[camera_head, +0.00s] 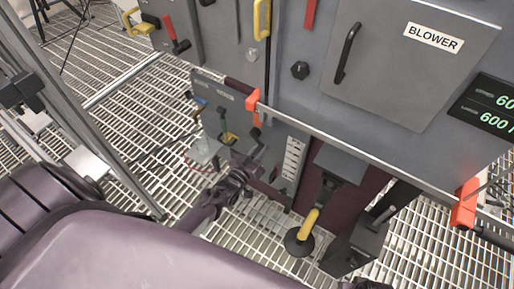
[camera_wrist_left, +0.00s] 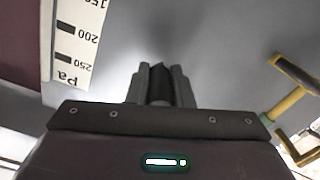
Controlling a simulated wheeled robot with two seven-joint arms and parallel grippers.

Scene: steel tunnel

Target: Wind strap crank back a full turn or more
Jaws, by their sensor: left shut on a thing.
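My left gripper (camera_head: 258,152) reaches in from the left, low in front of the grey cabinet, just left of the white scale strip. In the left wrist view its fingers (camera_wrist_left: 161,88) are shut on a dark grip (camera_wrist_left: 160,72), which looks like the strap crank's handle. The fingers and wrist hide most of the crank, so its angle cannot be told. In the head view a small dark knob-like end (camera_head: 255,133) shows just above the gripper, below an orange bracket (camera_head: 253,100). My right gripper is not in view.
The white scale strip (camera_head: 292,158) also shows close by in the left wrist view (camera_wrist_left: 78,40). A yellow-and-black lever (camera_head: 308,222) stands to the right. A metal rail (camera_head: 345,141) crosses the cabinet above the gripper. The BLOWER door (camera_head: 405,70) is shut. Grating covers the floor.

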